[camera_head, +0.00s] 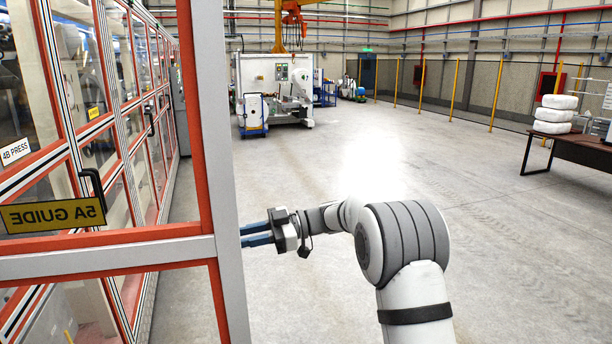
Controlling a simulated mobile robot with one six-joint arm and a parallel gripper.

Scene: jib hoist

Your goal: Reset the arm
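My arm reaches up from the lower right and bends left over the floor. My gripper (246,235) points left at mid-height, with two blue fingers a little apart and nothing seen between them. The fingertips end at the edge of the orange and grey door frame (222,215) in the picture. I cannot tell whether they touch it or pass behind it.
Glazed machine cabinets (130,110) line the left side, with a yellow sign (53,215) on the nearest panel. A white machine (275,85) stands at the back. A dark table (575,150) carries stacked white bundles (554,114) at right. The middle floor is clear.

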